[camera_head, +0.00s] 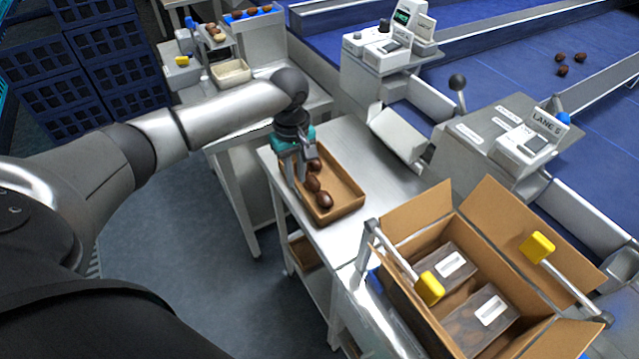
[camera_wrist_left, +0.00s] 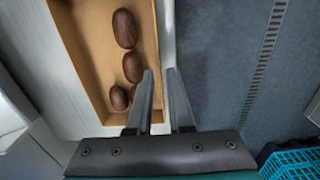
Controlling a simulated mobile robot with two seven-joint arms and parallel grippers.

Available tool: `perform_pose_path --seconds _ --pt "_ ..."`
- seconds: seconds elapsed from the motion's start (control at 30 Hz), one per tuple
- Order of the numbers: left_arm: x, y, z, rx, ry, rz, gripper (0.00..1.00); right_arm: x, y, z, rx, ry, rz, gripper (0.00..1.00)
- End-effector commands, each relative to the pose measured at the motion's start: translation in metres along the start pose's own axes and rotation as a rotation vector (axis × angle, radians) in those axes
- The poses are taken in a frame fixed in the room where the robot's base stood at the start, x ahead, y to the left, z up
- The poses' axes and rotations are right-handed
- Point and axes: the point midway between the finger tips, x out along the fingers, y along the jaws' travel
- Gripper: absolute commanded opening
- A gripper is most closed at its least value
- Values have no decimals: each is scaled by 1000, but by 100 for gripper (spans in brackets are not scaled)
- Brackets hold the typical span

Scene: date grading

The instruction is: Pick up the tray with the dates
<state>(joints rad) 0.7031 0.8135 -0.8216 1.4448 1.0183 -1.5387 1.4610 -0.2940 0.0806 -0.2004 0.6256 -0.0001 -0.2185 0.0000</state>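The tray (camera_head: 348,207) is a shallow brown open box on the metal side table, with several dark brown dates (camera_head: 313,184) in it. It also shows in the left wrist view (camera_wrist_left: 88,52), with dates (camera_wrist_left: 124,29) along its wall side. My left gripper (camera_head: 295,180) is at the tray's left long wall, pointing down. In the left wrist view, the fingers (camera_wrist_left: 161,72) are close together, one inside the tray beside the dates and one outside, with the wall between them. They look shut on that wall. The tray's underside is hidden. My right gripper is not in view.
The metal table (camera_head: 385,180) has free room right of the tray. An open cardboard carton (camera_head: 415,222) with packed boxes stands in front right, near yellow-ended grey bars (camera_head: 430,288). Grading machines (camera_head: 490,140) stand right, blue crates (camera_head: 90,70) back left.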

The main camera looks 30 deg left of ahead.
Motion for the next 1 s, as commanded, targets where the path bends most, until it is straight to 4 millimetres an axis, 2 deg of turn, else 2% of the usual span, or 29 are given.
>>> perform_pose_path --seconds 0.1,0.23,0.5,0.67,1.0 --pt "22 0 1 0 -1 -2 19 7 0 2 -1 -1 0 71" --pt "35 0 1 1 0 -1 19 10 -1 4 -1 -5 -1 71" --pt "37 0 1 2 1 0 19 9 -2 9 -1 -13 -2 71" --pt "36 0 1 1 1 -1 1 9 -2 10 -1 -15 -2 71" --pt "36 0 1 1 0 -1 0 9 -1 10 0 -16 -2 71"
